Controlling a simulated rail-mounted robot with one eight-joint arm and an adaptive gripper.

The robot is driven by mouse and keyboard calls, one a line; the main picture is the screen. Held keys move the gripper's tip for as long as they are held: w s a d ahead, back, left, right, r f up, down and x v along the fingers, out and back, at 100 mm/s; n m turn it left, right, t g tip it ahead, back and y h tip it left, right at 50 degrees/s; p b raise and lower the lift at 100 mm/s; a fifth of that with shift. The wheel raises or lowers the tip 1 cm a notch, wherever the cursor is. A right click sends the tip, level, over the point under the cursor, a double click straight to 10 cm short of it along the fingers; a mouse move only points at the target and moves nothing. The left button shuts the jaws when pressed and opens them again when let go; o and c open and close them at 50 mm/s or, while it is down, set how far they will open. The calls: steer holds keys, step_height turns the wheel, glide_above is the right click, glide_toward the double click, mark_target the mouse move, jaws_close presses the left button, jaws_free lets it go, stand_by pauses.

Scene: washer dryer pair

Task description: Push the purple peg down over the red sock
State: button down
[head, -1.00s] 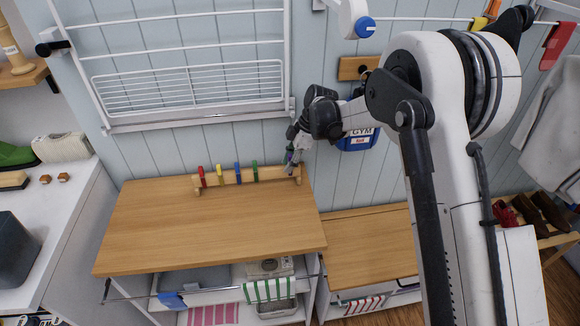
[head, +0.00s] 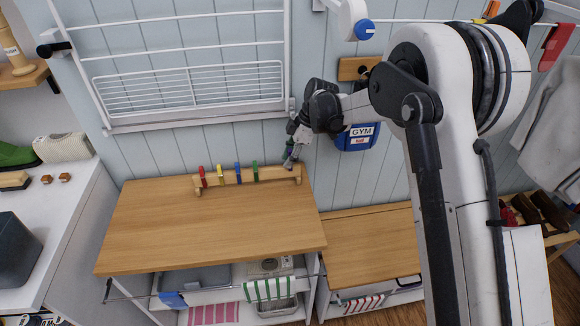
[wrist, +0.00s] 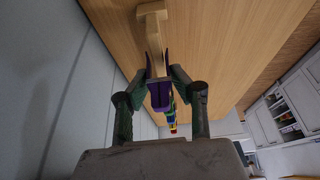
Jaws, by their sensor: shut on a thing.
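My gripper (wrist: 158,84) is shut on the purple peg (wrist: 160,96), with one finger on each side of it. In the wrist view the peg's legs appear to lie either side of the wooden rail (wrist: 153,36), so it seems to be still on the rail. In the head view my gripper (head: 290,157) is at the right end of the rail (head: 272,178), and the peg is small and mostly hidden there. A red sock-like cloth (head: 557,40) hangs at the upper right, far from my gripper.
Red (head: 202,176), yellow (head: 220,174), blue (head: 238,172) and green (head: 255,170) pegs stand on the same rail. The wooden top (head: 210,230) before it is clear. A blue GYM bag (head: 357,138) hangs on the wall right of my gripper. A white drying rack (head: 190,85) is above.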

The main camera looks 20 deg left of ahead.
steer(key=shift+r+p, duration=0.5)
steer(key=shift+r, duration=1.15)
stand_by(0.8)
